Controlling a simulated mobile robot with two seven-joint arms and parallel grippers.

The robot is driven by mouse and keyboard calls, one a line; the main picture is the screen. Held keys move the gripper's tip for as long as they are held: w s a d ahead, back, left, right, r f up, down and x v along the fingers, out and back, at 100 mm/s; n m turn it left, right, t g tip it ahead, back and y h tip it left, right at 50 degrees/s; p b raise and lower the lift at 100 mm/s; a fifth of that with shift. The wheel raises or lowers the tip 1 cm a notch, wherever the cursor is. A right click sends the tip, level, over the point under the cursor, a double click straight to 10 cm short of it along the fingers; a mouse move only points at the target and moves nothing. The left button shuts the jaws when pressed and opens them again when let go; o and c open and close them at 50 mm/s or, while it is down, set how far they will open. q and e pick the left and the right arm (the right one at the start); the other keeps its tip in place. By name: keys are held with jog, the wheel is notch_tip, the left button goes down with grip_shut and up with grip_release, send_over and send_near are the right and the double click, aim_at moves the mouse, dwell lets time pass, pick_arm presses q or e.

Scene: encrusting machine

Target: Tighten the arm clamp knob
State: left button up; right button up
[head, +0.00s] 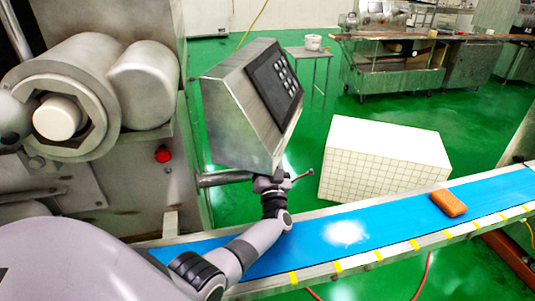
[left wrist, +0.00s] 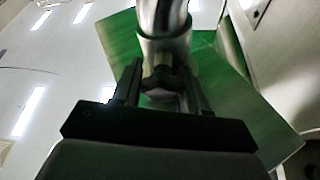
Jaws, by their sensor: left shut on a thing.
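The control panel box (head: 245,110) is grey metal with a dark keypad face. It sits on a horizontal metal support arm (head: 222,178), which also shows as a shiny tube in the left wrist view (left wrist: 165,15). A metal collar (left wrist: 165,47) is on the tube, and the dark clamp knob (left wrist: 163,77) sits below it, between my finger pads. My left gripper (head: 270,183) is under the box's lower edge, shut on the knob; its fingers also show in the left wrist view (left wrist: 160,80). In the head view the gripper mostly hides the knob. My right gripper is out of view.
A blue conveyor belt (head: 390,220) runs below my left arm, with an orange block (head: 448,203) on it. The machine's large metal cylinders (head: 85,75) and a red button (head: 163,154) stand left. A thin rod (head: 303,175) sticks out beside the gripper. A white tiled block (head: 385,165) stands behind.

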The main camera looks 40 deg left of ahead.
pick_arm(q)
jog(key=shift+f+m+t+h, duration=0.1)
jog(key=shift+m+t+h, duration=0.3)
jog(key=shift+m, duration=0.5)
jog(key=o, duration=0.7)
